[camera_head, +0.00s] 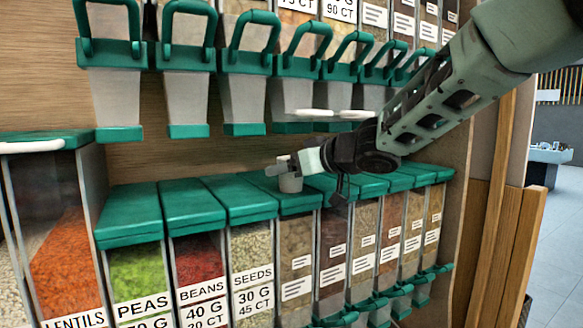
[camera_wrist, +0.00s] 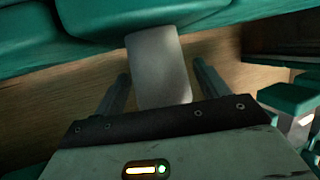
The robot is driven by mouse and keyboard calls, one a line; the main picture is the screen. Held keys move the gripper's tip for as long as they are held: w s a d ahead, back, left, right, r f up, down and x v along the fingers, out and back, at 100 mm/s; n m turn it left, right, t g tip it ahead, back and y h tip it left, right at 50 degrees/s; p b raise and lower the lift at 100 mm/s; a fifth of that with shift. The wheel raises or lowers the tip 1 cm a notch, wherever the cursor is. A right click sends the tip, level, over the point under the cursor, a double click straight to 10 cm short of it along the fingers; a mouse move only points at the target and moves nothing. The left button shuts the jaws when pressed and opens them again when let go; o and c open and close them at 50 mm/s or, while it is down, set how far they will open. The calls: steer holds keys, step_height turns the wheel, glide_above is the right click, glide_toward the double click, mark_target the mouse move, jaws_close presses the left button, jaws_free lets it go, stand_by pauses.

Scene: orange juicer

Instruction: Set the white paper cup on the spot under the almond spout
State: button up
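My gripper (camera_head: 289,165) is at the cup, reaching in from the right. In the wrist view the pale cup (camera_wrist: 160,65) lies between the two fingers of my gripper (camera_wrist: 160,72), with narrow gaps visible on both sides. The fingers look open around it. The cup's near end is hidden behind the gripper body. No label reading almond can be read, so I cannot tell which spout (camera_head: 242,100) is the almond one.
Upper dispensers with green handles (camera_head: 186,55) hang above the lower bins. Lower bins with green lids (camera_head: 185,203) read lentils, peas, beans and seeds. A wooden panel (camera_head: 490,220) closes the right side.

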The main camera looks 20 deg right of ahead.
steer(key=shift+r, duration=0.2)
steer(key=v, duration=1.2)
